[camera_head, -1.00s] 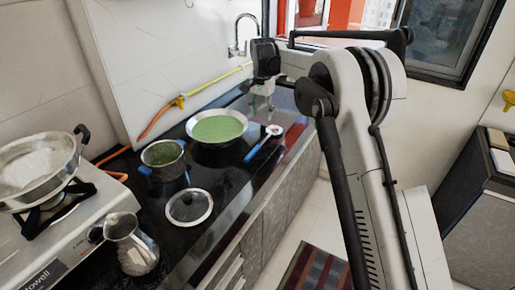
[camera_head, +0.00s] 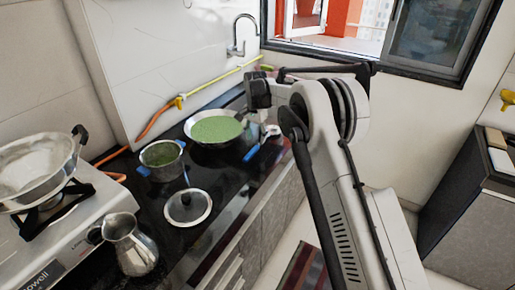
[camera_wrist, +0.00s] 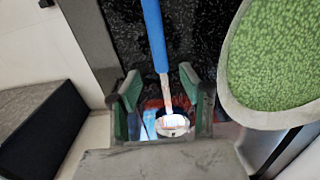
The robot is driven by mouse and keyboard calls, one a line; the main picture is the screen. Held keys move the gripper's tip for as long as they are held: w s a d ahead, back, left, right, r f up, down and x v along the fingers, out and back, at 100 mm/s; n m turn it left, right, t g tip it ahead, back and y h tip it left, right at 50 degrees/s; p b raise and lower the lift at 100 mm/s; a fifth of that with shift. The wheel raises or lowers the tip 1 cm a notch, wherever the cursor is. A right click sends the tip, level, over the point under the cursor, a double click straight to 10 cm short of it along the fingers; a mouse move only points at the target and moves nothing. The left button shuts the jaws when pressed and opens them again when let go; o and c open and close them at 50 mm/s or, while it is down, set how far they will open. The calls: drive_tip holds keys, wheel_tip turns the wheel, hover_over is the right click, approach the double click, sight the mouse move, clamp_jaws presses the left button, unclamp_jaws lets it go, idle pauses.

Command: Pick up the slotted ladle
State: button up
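The slotted ladle (camera_head: 254,152) lies on the dark counter to the right of the pan, its blue handle toward the front and its metal head farther back. In the wrist view, the ladle's blue handle (camera_wrist: 154,35) runs up to the top edge, and its shaft and round head show between the two fingers. My gripper (camera_wrist: 160,86) is open and empty, with one finger on each side of the ladle. I cannot tell how high it is above the counter. In the head view, the fingers are mostly hidden near the pan's right rim.
A pan of green food (camera_head: 216,129) stands close to the ladle's left; its rim also shows in the wrist view (camera_wrist: 224,85). A small pot (camera_head: 161,160), a lid (camera_head: 187,207) and a metal jug (camera_head: 131,245) stand nearer. The stove (camera_head: 75,225) is at left.

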sight(255, 147)
wheel_tip(255, 147, down, 5)
drive_tip(key=shift+s+a, duration=0.1)
drive_tip(key=shift+a, duration=0.05)
clamp_jaws()
idle(0.4)
